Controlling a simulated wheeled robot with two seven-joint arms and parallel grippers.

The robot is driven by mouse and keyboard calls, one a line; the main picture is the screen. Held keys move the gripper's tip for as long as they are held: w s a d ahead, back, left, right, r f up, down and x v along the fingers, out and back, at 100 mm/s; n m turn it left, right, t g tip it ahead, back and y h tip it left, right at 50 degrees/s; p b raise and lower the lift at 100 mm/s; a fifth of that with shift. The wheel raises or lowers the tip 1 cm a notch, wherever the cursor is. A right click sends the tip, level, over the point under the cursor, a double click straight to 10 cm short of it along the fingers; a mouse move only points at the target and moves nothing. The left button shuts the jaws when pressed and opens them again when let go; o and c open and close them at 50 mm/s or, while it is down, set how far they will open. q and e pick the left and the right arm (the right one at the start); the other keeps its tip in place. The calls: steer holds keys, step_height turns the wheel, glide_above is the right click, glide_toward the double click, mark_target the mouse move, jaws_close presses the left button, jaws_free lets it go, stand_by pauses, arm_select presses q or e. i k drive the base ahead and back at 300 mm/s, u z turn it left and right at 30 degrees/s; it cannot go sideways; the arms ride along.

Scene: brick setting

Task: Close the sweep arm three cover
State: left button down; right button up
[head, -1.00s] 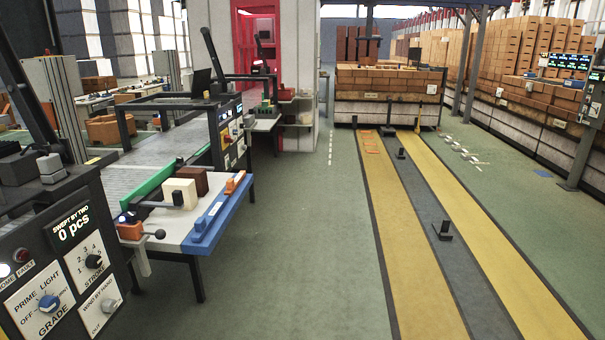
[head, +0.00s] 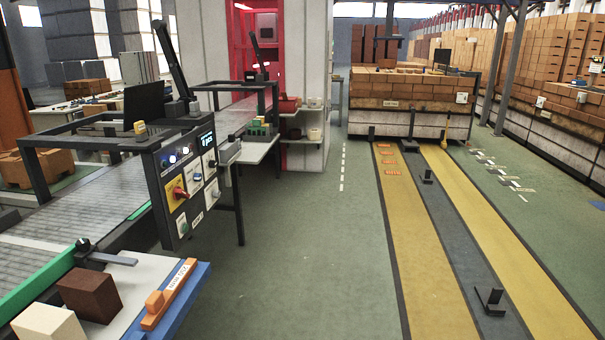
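A control panel (head: 190,182) stands at the left beside a roller conveyor, with a small lit display, several lamps, a red knob on a yellow plate and a green button. Its labels are too small to read, so I cannot tell which number it bears. Behind its top a long black slab (head: 171,58) stands raised and tilted on a dark mount; it may be the cover, but I cannot tell for sure. A similar smaller slab (head: 254,48) stands raised at the station farther back. Neither of my grippers is in view.
A blue-edged side table (head: 184,308) at the lower left bears a cream block (head: 48,324), a brown block (head: 90,294) and an orange tool. The conveyor (head: 85,180) runs along the left. Green floor (head: 300,250) is open ahead; small black stands (head: 490,300) sit in the grey lane.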

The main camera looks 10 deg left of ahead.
mark_target(145, 102)
steer(key=i, duration=2.2)
steer(key=u, duration=1.35)
